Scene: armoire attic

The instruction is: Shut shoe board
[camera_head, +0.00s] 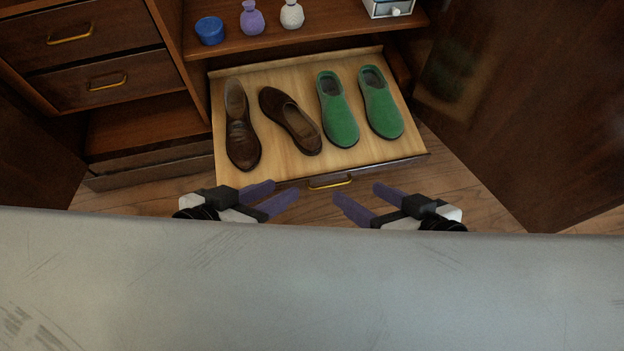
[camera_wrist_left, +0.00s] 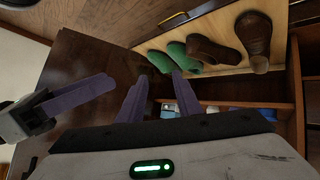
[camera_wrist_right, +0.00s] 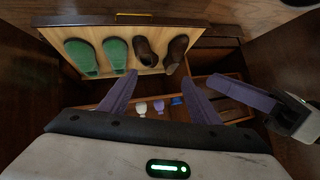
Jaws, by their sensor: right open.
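The shoe board (camera_head: 300,165) is a light wood drawer-like board with a dark front edge, pulled out of the armoire's lower middle. It carries a pair of brown shoes (camera_head: 242,135) and a pair of green shoes (camera_head: 338,115). A brass handle (camera_head: 330,183) is on its front. My left gripper (camera_head: 286,187) is open and empty, just in front of the board, left of the handle. My right gripper (camera_head: 356,191) is open and empty, in front and right of the handle. The board also shows in the left wrist view (camera_wrist_left: 228,62) and the right wrist view (camera_wrist_right: 100,40).
A shelf (camera_head: 300,38) above the board holds a blue jar (camera_head: 210,30), a purple bottle (camera_head: 252,18), a white bottle (camera_head: 291,14) and a small white box (camera_head: 388,7). Closed drawers (camera_head: 85,45) are at left. A dark open door (camera_head: 540,110) stands at right.

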